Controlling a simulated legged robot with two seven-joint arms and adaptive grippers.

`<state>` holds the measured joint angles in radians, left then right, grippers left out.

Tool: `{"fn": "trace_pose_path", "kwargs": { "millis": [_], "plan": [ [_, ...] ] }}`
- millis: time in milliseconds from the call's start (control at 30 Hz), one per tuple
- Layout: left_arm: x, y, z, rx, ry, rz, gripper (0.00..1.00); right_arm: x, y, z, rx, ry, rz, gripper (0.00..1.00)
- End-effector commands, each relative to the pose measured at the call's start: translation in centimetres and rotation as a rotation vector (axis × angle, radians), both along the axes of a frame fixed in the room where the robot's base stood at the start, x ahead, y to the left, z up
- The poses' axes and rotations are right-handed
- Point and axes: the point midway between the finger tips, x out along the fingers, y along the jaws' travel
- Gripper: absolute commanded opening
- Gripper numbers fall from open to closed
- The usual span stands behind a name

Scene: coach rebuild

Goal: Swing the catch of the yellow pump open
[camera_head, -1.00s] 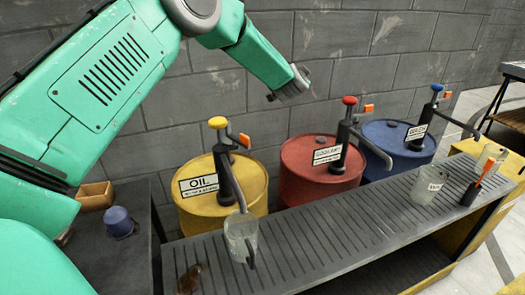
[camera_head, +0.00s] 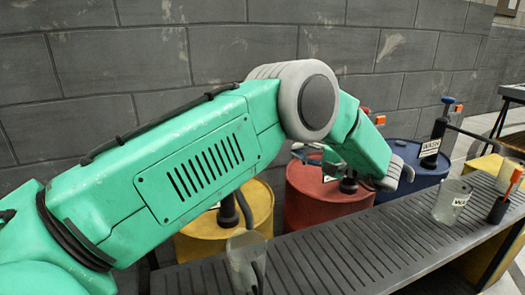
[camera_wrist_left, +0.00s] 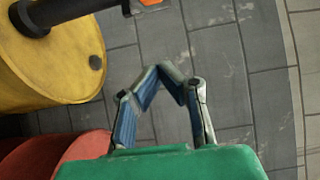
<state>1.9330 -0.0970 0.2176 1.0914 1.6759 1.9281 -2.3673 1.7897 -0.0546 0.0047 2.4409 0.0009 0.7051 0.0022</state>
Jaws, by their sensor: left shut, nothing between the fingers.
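The yellow drum (camera_head: 258,205) stands behind the bench, and my left arm covers the top of its pump (camera_head: 229,212) in the head view. In the left wrist view the yellow drum (camera_wrist_left: 60,70) fills the upper left, with part of the black pump (camera_wrist_left: 55,14) on it. A black piece with an orange end (camera_wrist_left: 150,3), probably the catch, is cut by the top edge. My left gripper (camera_head: 306,152) is by the red drum, its fingers towards the yellow pump. Its fingers (camera_wrist_left: 160,70) are shut and empty, apart from the orange end. My right gripper is out of view.
The red drum (camera_head: 312,205) and blue drum (camera_head: 412,160) stand to the right, each with a pump. The slatted bench (camera_head: 340,255) runs in front, with clear jars (camera_head: 246,262) and (camera_head: 452,200) on it. A grey block wall is behind.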

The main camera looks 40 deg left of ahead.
Motion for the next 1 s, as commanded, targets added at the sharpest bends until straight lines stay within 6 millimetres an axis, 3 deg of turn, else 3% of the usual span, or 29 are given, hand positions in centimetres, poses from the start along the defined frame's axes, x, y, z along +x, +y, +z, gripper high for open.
{"fn": "trace_pose_path", "kwargs": {
  "millis": [367, 667, 1000],
  "plan": [
    [-1.4, 8.2, -0.1, 0.000, -0.001, 0.002, 0.00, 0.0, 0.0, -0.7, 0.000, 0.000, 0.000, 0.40],
    [-4.6, 8.3, 0.0, 0.001, -0.001, -0.002, 0.00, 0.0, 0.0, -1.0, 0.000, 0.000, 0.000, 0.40],
    [-5.3, 8.3, -0.1, 0.000, -0.002, -0.002, 0.00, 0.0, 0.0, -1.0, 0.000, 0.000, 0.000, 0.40]
  ]
}}
